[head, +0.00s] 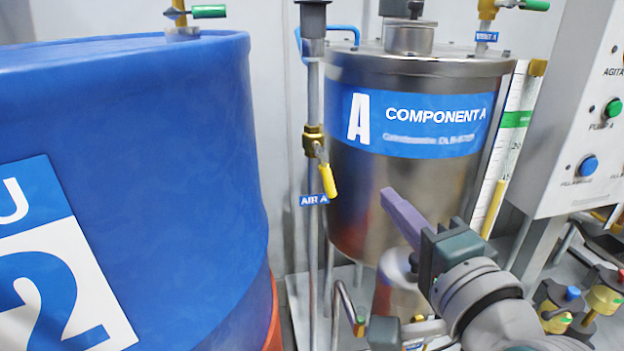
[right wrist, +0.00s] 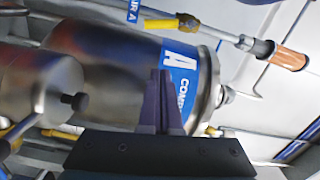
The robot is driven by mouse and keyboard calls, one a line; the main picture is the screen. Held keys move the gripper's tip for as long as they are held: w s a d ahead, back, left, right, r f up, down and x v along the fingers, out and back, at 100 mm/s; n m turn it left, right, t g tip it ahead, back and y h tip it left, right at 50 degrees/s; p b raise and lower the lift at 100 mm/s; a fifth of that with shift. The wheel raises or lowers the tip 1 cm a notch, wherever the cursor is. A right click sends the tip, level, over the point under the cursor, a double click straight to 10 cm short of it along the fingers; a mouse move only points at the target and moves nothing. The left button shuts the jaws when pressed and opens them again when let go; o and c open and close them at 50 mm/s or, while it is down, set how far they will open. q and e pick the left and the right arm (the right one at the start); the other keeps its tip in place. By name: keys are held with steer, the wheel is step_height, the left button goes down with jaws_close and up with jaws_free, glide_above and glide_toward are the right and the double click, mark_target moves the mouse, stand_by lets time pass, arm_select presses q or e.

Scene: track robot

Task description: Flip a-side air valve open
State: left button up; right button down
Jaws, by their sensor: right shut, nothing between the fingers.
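The A-side air valve (head: 313,138) is a brass body on a thin vertical pipe left of the steel Component A tank. Its yellow handle (head: 328,180) hangs down and slightly right, just above the blue AIR A label (head: 313,200). In the right wrist view the handle (right wrist: 158,24) shows at the top, with the label (right wrist: 133,13) beside it. My right gripper (head: 388,195) is shut and empty, its purple fingers in front of the tank, right of the handle and apart from it. Its fingers (right wrist: 161,78) also show in the wrist view. My left gripper is out of view.
The steel tank (head: 400,185) stands behind my right gripper. A large blue drum (head: 200,130) fills the left. A control panel (head: 575,110) with coloured buttons is at the right. Several small valves sit at lower right. A narrow gap lies between drum and pipe.

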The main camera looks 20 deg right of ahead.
steer(key=s, duration=0.3)
steer(key=shift+s+a, duration=0.3)
steer(key=shift+s, duration=0.1)
